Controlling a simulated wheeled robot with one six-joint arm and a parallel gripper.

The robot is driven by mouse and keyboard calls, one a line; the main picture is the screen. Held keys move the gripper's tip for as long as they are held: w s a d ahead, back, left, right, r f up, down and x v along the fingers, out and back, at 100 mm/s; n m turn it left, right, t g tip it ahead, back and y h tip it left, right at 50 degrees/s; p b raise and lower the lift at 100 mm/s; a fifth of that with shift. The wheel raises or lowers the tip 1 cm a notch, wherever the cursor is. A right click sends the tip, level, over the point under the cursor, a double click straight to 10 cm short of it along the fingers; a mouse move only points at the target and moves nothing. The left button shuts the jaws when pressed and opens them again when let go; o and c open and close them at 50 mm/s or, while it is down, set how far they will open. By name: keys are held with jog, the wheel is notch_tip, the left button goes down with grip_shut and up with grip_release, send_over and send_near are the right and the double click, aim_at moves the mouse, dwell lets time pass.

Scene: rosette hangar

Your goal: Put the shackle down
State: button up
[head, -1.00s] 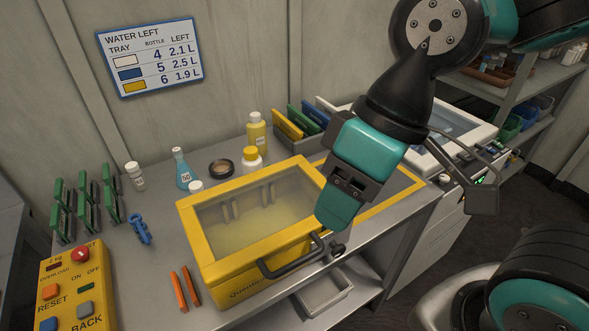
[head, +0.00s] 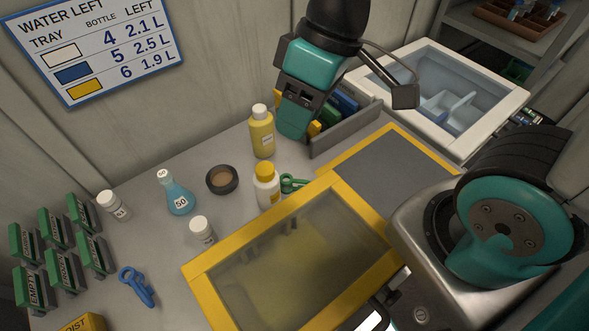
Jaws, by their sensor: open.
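A blue shackle-shaped piece (head: 137,287) lies flat on the grey bench at the lower left, well away from my gripper. A green shackle-shaped piece (head: 291,183) lies on the bench just right of a yellow-capped white bottle (head: 266,186), which partly hides it. I cannot tell which one the task means. My gripper (head: 294,130) points down above the back of the bench, between the yellow bottle (head: 261,132) and the file rack. It is open, and I see nothing held in it. It appears above and behind the green piece, apart from it.
A yellow-framed box (head: 218,260) with a closed clear lid fills the front middle. A yellow-bordered grey area (head: 385,170) to its right is bare. Small bottles, a blue flask (head: 178,195), a dark round dish (head: 222,180) and a white lidded case (head: 500,95) stand around.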

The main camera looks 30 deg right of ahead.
jog(key=w+d+f+n+h+p, duration=0.1)
jog(key=w+d+f+n+p, duration=0.15)
jog(key=w+f+p, duration=0.35)
jog(key=n+h+p, duration=0.1)
jog(key=n+p, duration=0.1)
send_near(300, 181)
jog(key=shift+g, duration=0.4)
jog(key=f+b, duration=0.1)
jog(key=b, duration=0.2)
jog(key=f+b, duration=0.2)
jog(key=b, duration=0.2)
jog(key=f+b, duration=0.2)
jog(key=b, duration=0.1)
jog(key=shift+a+f, duration=0.1)
jog(key=shift+a, duration=0.2)
jog(key=f+b, duration=0.3)
jog(key=a+f+b, duration=0.1)
jog(key=f+b, duration=0.1)
jog(key=shift+f, duration=0.2)
jog(key=shift+r, duration=0.1)
grip_shut()
